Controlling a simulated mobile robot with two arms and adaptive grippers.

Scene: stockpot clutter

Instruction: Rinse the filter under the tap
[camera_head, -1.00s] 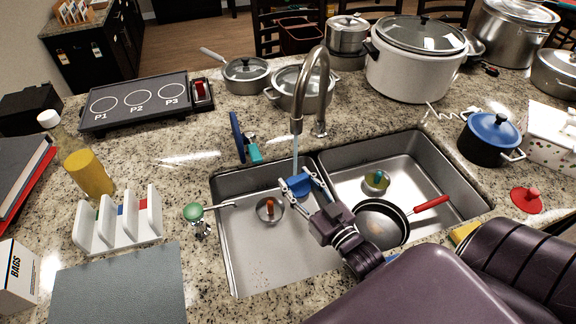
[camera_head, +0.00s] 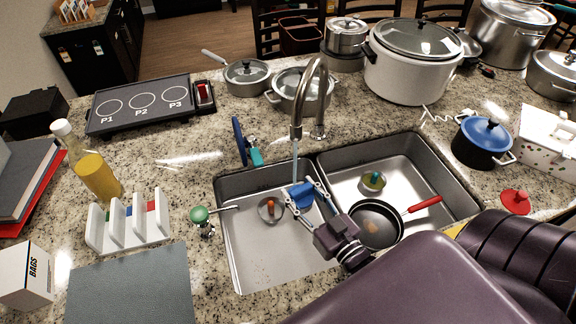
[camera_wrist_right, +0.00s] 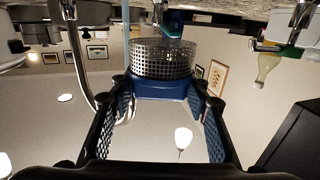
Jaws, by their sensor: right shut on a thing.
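The filter (camera_head: 299,195) shows as a small blue piece over the left sink basin. In the right wrist view the filter (camera_wrist_right: 162,60) has a perforated metal mesh cylinder and a blue band. My right gripper (camera_head: 303,192) has a finger on either side of it and is shut on the blue band (camera_wrist_right: 161,86). The metal tap (camera_head: 322,95) arches over the basin, with its spout above the filter. A thin pale-blue water stream (camera_head: 295,160) drops from the spout towards the filter. Whether water enters the mesh is too small to tell. My left gripper is out of view.
The left basin (camera_head: 255,250) has a drain with an orange-topped piece. The right basin holds a pan (camera_head: 376,224) with a red handle. A blue-and-teal tool (camera_head: 240,140) stands behind the sink. A green-knobbed fitting (camera_head: 199,214) is at its left.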

